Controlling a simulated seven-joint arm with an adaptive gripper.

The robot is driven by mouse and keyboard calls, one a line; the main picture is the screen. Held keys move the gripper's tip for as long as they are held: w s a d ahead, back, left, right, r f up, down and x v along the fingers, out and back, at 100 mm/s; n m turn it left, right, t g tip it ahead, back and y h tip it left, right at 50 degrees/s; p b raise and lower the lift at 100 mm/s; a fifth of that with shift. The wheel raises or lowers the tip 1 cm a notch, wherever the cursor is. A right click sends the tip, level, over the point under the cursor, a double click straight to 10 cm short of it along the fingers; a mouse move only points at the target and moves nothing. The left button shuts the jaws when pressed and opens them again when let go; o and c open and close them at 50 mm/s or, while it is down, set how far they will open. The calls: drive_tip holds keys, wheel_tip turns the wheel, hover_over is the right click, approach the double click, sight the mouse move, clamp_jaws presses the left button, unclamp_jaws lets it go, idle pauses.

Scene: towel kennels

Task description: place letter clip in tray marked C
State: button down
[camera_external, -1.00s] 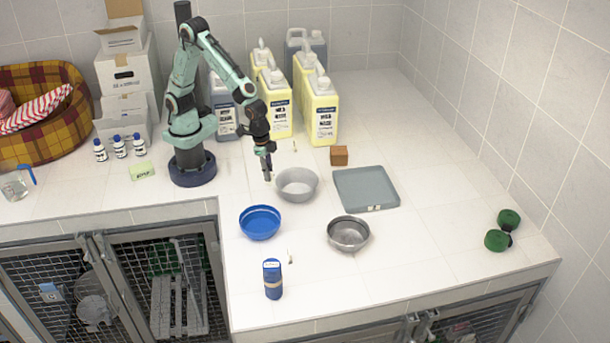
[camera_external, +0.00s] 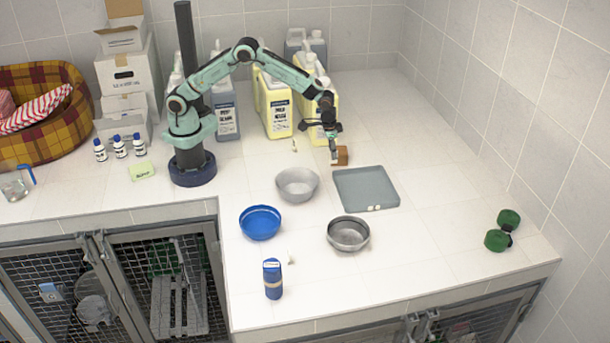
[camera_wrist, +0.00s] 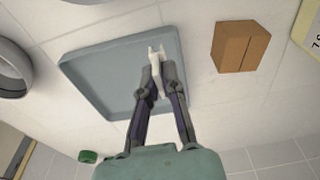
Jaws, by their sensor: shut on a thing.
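My gripper (camera_external: 334,160) is at the end of my outstretched arm, in front of the brown block and above the back left of the grey tray (camera_external: 351,188). In the wrist view my gripper (camera_wrist: 158,88) is shut on a small pale clip (camera_wrist: 156,56), whose forked end sticks out past the fingertips. The clip appears against the grey tray (camera_wrist: 90,75), apparently above it. Small pale marks show at the tray's front edge in the external view, too small to read. I cannot read a letter on the clip.
The brown block (camera_external: 341,155) stands behind the tray. A grey bowl (camera_external: 297,184), a blue bowl (camera_external: 260,222) and a metal bowl (camera_external: 348,233) are left and in front. Small pale things lie near the yellow jugs (camera_external: 277,105) and blue bottle (camera_external: 272,279). The right counter is mostly clear.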

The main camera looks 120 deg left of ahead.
drive_tip(key=w+f, duration=0.1)
drive_tip(key=w+a+f, duration=0.1)
drive_tip(key=w+f, duration=0.1)
drive_tip(key=f, duration=0.1)
drive_tip(key=shift+a+f, duration=0.1)
drive_tip(key=shift+a, duration=0.15)
drive_tip(key=shift+w+f, duration=0.15)
drive_tip(key=shift+f, duration=1.45)
drive_tip(key=shift+f, duration=0.15)
drive_tip(key=c, duration=1.2)
unclamp_jaws()
drive_tip(key=shift+c, duration=0.2)
